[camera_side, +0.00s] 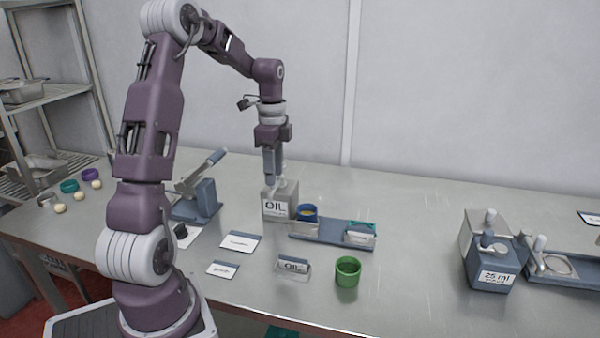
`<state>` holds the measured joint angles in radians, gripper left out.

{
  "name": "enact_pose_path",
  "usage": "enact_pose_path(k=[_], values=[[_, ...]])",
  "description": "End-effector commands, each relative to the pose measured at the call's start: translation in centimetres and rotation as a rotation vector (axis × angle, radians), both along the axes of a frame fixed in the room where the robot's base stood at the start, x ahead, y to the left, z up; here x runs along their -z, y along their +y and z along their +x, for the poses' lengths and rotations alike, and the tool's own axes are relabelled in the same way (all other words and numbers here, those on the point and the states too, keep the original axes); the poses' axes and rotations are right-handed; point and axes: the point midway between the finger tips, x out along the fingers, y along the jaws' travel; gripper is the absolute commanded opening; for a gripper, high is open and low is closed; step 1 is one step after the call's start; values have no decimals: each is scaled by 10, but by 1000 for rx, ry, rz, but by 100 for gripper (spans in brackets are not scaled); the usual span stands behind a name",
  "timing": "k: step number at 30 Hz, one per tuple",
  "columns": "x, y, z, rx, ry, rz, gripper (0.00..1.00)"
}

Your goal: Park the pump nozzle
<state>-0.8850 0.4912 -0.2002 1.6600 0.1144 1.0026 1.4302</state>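A square metal container labelled OIL (277,207) stands on the table, below my arm. A small pale part, possibly the pump nozzle (276,184), shows at its top, but it is too small to tell its shape or direction. My gripper (272,174) points straight down over this container, with its fingertips at or just above the pale part. I cannot tell whether the fingers are shut on it. A blue cup (308,213) with yellowish content stands just right of the container, at the left end of a grey-blue rack (334,231).
A teal-rimmed item (361,231) sits at the rack's right end. A green cup (348,271), a small OIL sign (292,267) and label cards (240,242) lie in front. A lever press (200,190) stands left; a 25 ml dispenser (487,265) stands right. The table between rack and dispenser is clear.

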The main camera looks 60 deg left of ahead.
Motion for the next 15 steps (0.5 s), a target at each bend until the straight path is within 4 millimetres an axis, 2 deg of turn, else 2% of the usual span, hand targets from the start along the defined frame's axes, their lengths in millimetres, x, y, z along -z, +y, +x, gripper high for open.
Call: enact_pose_path(k=[6, 15], values=[[-30, 0, 1, 1, -4, 1, 39], [-51, -1, 1, 2, -4, 1, 39]])
